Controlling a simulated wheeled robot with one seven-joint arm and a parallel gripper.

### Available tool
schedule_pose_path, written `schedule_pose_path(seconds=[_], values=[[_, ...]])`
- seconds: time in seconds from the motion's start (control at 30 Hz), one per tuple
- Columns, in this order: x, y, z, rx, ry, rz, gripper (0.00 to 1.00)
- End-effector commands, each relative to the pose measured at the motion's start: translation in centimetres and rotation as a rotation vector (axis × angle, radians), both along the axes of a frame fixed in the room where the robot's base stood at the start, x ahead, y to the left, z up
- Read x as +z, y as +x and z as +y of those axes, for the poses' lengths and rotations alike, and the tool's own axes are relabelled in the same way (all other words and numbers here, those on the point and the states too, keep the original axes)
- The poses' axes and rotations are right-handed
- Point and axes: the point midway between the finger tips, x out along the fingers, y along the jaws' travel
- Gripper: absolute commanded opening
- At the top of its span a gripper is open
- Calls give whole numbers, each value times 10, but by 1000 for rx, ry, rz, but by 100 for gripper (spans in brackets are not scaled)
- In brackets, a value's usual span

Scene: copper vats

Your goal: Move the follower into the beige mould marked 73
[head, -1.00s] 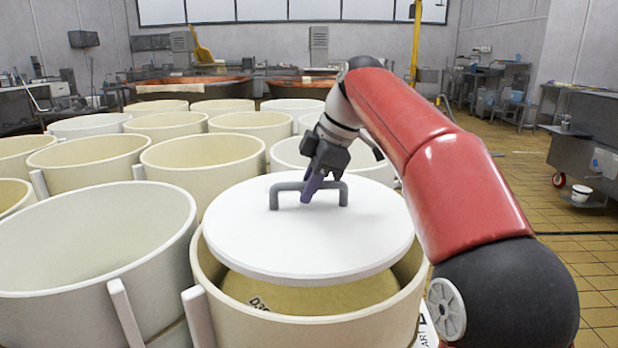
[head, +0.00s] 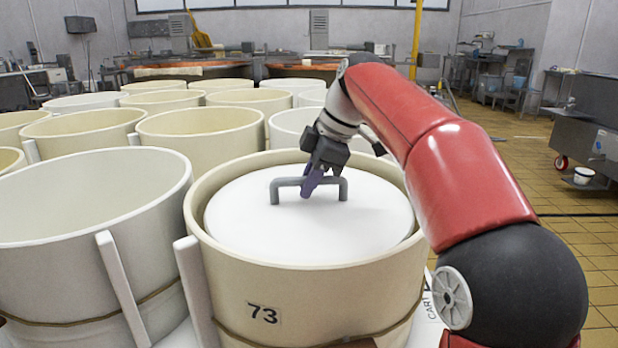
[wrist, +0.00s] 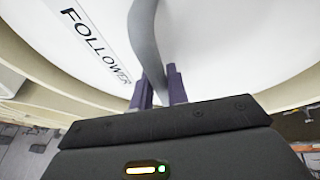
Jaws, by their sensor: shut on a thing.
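The follower (head: 310,225) is a white round disc with a grey bar handle on top. In the wrist view the follower (wrist: 235,35) shows the word FOLLOWER. My gripper (head: 310,190) is shut on the grey handle; in the wrist view its purple fingers (wrist: 160,90) stand either side of the bar. The follower lies level inside the rim of the beige mould marked 73 (head: 330,318), a little below the rim, with a narrow gap around it. The cheese inside is hidden under the disc.
A white mould (head: 75,290) stands close on the left, with white upright bars between. Several more beige and white moulds (head: 200,135) stand in rows behind. Copper vats (head: 180,70) are at the back.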

Motion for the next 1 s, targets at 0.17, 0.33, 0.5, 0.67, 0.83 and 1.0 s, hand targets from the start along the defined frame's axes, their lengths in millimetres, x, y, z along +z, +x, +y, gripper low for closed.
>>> schedule_pose_path(seconds=[0.17,0.33,0.5,0.67,0.83,1.0], values=[[-16,0,0,0,3,-5,0],[-30,0,0,0,3,-6,0],[-43,-1,0,0,3,-5,0],[-51,0,0,0,3,-6,0],[-56,0,1,0,3,-7,0],[-57,0,0,0,3,-6,0]])
